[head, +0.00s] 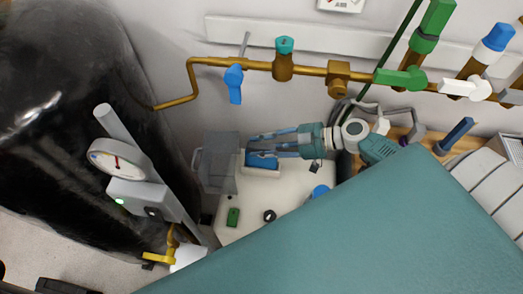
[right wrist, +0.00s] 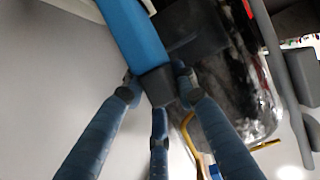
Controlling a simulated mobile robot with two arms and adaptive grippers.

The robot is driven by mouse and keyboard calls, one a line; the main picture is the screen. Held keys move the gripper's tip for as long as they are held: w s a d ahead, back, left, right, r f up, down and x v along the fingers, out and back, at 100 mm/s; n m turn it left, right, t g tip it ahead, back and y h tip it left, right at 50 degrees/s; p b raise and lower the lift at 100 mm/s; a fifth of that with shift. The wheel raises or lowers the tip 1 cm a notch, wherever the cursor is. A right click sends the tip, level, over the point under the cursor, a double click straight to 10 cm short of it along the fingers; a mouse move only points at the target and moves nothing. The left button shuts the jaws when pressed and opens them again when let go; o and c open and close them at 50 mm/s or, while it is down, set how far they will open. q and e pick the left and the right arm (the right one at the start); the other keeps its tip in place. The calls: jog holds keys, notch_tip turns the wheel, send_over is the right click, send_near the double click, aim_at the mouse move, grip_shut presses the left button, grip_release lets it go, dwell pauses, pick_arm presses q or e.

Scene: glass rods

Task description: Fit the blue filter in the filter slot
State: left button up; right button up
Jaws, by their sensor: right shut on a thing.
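The blue filter (head: 262,161) is a blue block at the white unit's top edge, below and beside my fingers in the head view. In the right wrist view the filter (right wrist: 133,32) is a long blue bar with a dark grey end piece between my fingertips. My right gripper (head: 252,146) reaches in from the right and is shut on the filter. The filter slot seems to be the pale recess (head: 246,172) in the white unit around the filter. I cannot tell how deep the filter sits, as the fingers partly cover it. My left gripper is not in view.
A grey translucent cover (head: 213,166) stands left of the filter. The white unit (head: 290,200) has a green switch (head: 233,216), a black knob (head: 269,215) and a blue knob (head: 320,191). A brass pipe (head: 305,69) with valves runs behind; a gauge (head: 117,160) stands left.

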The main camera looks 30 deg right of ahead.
notch_tip(320, 180, down, 3)
jog(key=shift+f, duration=0.15)
jog(key=o, duration=1)
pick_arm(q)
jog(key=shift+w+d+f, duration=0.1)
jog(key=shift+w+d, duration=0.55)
